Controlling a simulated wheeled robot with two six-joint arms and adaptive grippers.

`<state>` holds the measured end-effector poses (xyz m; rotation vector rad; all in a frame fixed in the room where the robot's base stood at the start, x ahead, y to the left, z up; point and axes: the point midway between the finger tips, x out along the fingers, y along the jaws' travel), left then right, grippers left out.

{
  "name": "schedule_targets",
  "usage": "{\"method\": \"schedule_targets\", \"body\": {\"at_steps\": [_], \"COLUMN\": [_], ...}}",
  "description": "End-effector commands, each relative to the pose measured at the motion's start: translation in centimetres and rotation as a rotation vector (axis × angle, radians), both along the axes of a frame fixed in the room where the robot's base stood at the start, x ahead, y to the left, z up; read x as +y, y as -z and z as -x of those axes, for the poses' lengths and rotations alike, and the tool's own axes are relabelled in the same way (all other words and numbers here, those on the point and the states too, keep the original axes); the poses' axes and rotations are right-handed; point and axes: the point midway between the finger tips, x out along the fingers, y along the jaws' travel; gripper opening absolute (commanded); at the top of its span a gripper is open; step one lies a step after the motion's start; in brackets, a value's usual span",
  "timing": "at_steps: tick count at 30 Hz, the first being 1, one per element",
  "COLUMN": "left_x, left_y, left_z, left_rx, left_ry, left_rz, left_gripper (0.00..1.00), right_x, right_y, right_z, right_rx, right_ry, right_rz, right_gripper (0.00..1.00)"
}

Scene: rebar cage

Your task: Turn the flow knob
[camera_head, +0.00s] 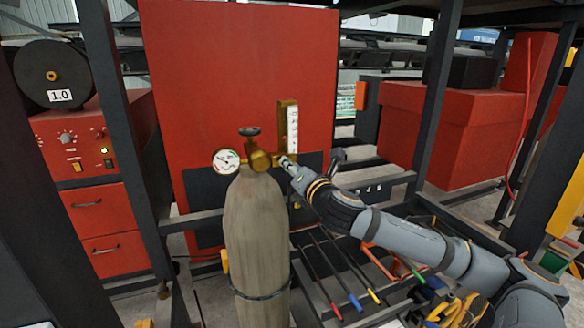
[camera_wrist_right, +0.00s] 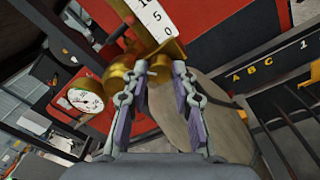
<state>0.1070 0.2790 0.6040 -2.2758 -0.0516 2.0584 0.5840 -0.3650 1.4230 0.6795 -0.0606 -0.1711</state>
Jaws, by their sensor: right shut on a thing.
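A tall grey-tan gas cylinder (camera_head: 256,230) stands upright, with a brass regulator (camera_head: 260,160) at its top. A round white gauge (camera_head: 226,161) sits on the regulator's left, and it also shows in the right wrist view (camera_wrist_right: 85,100). A flowmeter (camera_head: 292,128) with a white number scale rises on the right. My right gripper (camera_head: 285,160) reaches in from the right, just below the flowmeter. In the right wrist view its fingers are closed around the small brass flow knob (camera_wrist_right: 161,64), which is partly hidden between the fingertips. My left gripper is out of view.
A dark handwheel (camera_head: 249,131) tops the cylinder. A tall red panel (camera_head: 235,75) stands close behind. A red drawer cabinet (camera_head: 100,200) is at left. Tools with coloured handles (camera_head: 345,275) lie on a low rack at right, under my arm. Dark frame posts (camera_head: 437,95) flank the space.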

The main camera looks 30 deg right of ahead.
Motion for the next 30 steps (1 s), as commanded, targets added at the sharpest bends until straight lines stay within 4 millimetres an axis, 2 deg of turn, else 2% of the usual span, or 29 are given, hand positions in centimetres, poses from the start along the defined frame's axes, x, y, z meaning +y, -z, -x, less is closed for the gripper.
{"method": "schedule_targets", "body": {"at_steps": [8, 14, 30], "left_x": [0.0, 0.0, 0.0], "left_y": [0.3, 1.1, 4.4], "left_z": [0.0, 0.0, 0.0], "left_rx": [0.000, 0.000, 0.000], "left_ry": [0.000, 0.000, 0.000], "left_rz": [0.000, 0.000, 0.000], "left_gripper": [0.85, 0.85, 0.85], "right_x": [0.0, 0.0, 0.0], "right_y": [0.1, 0.2, 0.4], "right_z": [0.0, 0.0, 0.0], "right_rx": [-0.005, -0.027, -0.143], "right_ry": [0.001, -0.001, -0.002], "right_rz": [-0.022, -0.113, -0.590], "right_gripper": [0.00, 0.00, 0.00]}}
